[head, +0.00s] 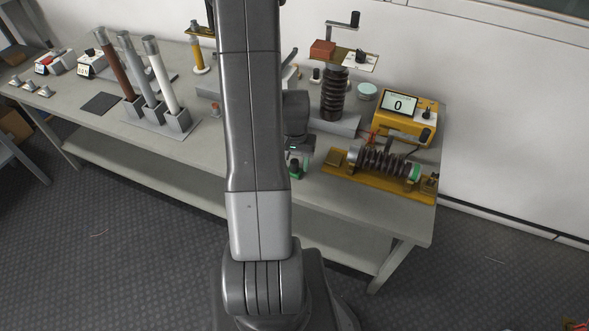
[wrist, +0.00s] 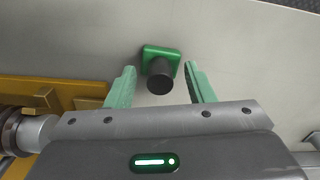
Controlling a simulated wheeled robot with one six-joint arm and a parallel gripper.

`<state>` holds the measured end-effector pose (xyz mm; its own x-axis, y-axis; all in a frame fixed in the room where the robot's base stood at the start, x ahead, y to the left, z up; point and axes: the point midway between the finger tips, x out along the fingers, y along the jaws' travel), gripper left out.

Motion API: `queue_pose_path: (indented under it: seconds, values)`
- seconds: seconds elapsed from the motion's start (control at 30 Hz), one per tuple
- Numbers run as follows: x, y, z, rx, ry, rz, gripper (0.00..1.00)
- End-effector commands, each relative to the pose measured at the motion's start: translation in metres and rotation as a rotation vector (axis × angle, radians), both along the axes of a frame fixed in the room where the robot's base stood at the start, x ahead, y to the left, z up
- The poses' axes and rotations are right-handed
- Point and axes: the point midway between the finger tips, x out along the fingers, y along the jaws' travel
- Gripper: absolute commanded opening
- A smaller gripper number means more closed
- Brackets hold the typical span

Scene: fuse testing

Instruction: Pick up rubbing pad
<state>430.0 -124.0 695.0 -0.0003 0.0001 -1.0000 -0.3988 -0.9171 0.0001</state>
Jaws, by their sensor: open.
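The rubbing pad appears to be the small green block with a dark round knob (wrist: 161,66). In the wrist view it sits on the grey table, with its knob pointing toward the camera. My gripper (wrist: 160,78) is open, its two green fingers apart on the left and right of the knob, with a gap on each side. In the head view the pad (head: 296,168) is partly visible near the table's front edge, below my gripper (head: 299,155). My arm hides part of the table there.
A yellow base with a ribbed insulator (head: 385,163) lies close to the right in the head view. Behind it stands a yellow meter reading 0 (head: 405,118). A dark ribbed post (head: 334,95) stands farther back. Upright tubes (head: 162,75) stand left of my arm.

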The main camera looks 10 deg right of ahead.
Motion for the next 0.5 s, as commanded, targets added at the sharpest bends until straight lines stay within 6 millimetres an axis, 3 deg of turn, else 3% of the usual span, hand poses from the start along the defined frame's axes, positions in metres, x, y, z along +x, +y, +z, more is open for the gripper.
queue_pose_path:
  seconds: [0.13,0.37,0.5]
  values:
    - [0.0000,0.0001,0.0004,0.000,0.000,0.000,0.46]
    - [0.0000,0.0001,0.0006,0.000,0.000,0.000,0.01]
    - [0.0001,0.0001,0.0007,0.000,0.000,0.000,0.00]
